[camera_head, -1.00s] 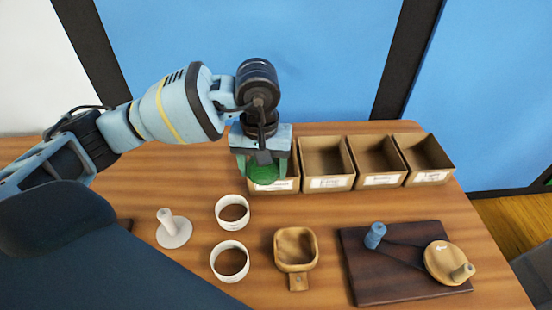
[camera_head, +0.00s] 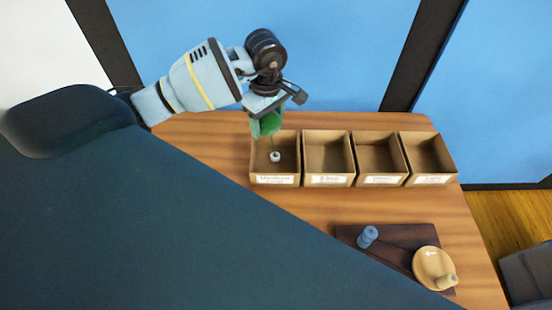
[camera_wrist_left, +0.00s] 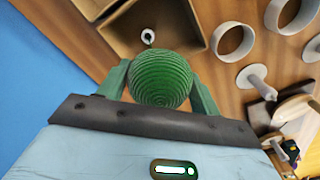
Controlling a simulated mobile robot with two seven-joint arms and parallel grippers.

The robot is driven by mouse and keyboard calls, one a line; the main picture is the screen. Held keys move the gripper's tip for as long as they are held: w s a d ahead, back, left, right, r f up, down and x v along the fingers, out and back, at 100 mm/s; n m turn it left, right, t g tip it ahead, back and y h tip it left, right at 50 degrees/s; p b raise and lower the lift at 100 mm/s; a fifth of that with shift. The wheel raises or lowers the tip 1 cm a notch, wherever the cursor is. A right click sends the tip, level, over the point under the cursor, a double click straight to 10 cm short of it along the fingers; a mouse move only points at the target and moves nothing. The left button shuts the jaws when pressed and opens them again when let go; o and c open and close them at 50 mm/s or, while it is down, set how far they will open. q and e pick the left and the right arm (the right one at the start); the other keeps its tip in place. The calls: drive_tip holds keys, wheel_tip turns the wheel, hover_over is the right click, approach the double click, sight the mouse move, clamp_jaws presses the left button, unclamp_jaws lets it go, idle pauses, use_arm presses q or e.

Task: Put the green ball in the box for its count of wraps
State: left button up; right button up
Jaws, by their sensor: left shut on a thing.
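The green ball (camera_head: 270,122) is wound in thread and held between the fingers of my left gripper (camera_head: 265,128). It also shows in the wrist view (camera_wrist_left: 161,78), with fine ridges around it. My left gripper is shut on it, over the back part of the leftmost box (camera_head: 291,152). A thin thread runs down from the ball to a small white piece (camera_head: 275,156), seen against that box's inside. The second box (camera_head: 328,153), third box (camera_head: 380,155) and fourth box (camera_head: 427,155) look empty. Their front labels are too blurred to read. My right gripper is out of view.
A dark board (camera_head: 400,240) with a blue peg (camera_head: 368,236) and a wooden crank disc (camera_head: 433,265) lies at the front right. White rings (camera_wrist_left: 234,40) and a white peg stand (camera_wrist_left: 254,75) show in the wrist view. A dark form hides the head view's lower left.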

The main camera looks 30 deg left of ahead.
use_arm(q)
wheel_tip(320, 180, down, 5)
drive_tip(key=shift+f+b, duration=0.2)
drive_tip(key=shift+b, duration=0.75)
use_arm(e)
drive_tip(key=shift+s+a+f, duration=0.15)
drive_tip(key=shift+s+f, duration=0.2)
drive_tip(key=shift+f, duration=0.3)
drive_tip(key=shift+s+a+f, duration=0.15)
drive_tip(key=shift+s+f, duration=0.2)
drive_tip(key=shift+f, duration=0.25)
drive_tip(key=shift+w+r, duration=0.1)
use_arm(q)
drive_tip(key=o, duration=1)
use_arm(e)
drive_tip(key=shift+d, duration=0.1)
use_arm(q)
drive_tip(key=shift+r, duration=0.15)
wheel_tip(320, 180, up, 7)
drive_tip(key=shift+f, duration=0.15)
drive_tip(key=shift+r, duration=0.45)
